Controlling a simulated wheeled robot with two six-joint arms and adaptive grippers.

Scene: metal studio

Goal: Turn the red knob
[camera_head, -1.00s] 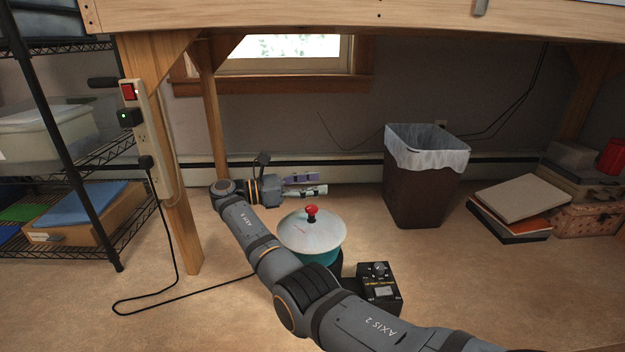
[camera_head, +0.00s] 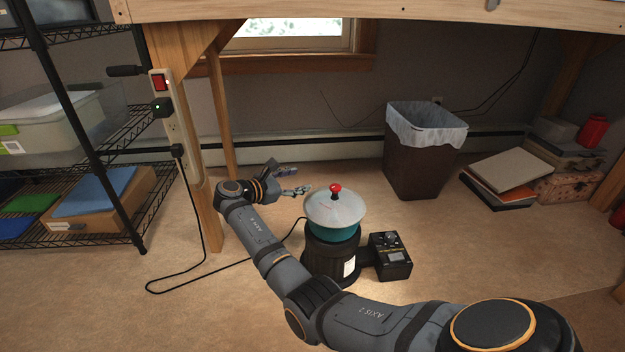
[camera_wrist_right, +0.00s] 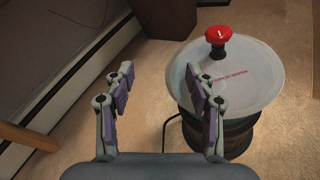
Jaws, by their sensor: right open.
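The red knob (camera_head: 336,188) sits upright on top of a pale round lid (camera_head: 334,209), over a teal and black pot-like body (camera_head: 332,255). In the right wrist view the red knob (camera_wrist_right: 217,36) shows a white mark on its top, and red lettering runs across the lid (camera_wrist_right: 245,85). My right gripper (camera_head: 296,180) is open and empty, just left of and behind the lid in the head view. In the right wrist view its fingers (camera_wrist_right: 162,85) stand apart over bare floor, the right finger overlapping the lid's left edge. My left gripper is not in view.
A black control box (camera_head: 391,258) stands right of the pot. A wooden post (camera_head: 195,200) with a power strip (camera_head: 165,110), a cable and a wire shelf stand left.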

